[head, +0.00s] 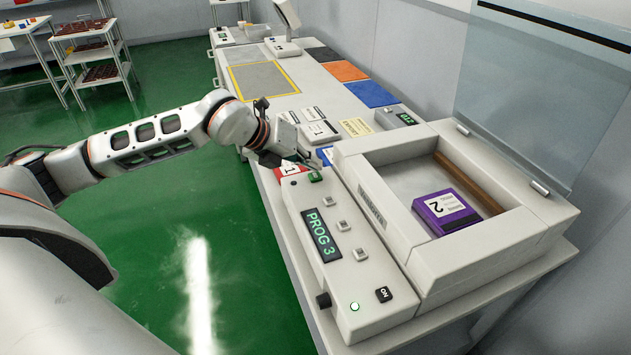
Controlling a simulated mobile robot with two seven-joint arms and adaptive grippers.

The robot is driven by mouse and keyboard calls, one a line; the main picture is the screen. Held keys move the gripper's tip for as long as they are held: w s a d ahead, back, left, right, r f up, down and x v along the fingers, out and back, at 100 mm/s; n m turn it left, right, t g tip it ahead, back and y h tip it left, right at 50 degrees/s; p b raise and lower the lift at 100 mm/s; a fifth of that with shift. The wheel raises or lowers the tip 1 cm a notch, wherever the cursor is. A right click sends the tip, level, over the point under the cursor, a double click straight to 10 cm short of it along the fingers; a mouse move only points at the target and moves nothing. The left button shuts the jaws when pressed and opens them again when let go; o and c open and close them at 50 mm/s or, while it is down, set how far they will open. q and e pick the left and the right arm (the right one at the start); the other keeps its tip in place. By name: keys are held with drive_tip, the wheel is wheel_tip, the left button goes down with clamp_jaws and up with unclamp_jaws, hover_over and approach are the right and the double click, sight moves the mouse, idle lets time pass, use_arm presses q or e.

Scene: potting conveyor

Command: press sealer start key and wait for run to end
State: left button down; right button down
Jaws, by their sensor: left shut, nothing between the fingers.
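The sealer (415,265) is a light grey machine on the bench. Its sloped front panel has a display (321,235) reading PROG 3, several square buttons, an ON switch (383,294) and a lit round lamp (354,306). A green key (315,177) sits at the panel's far end. My left gripper (308,164) is shut and empty, its tips close to the green key; I cannot tell whether they touch. A purple box (446,212) labelled 2 lies in the sealer's chamber. The clear lid (540,95) stands raised. My right gripper is out of view.
A red-and-white labelled item (290,169) lies beside the panel's far end. Cards, a small device reading 211 (394,118) and orange (345,71) and blue (371,94) mats lie beyond. A yellow-bordered area (263,79) is clear. Green floor is open at left.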

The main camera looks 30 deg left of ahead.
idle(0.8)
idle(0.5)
use_arm(q)
drive_tip(key=shift+f+b, duration=0.45)
idle(0.5)
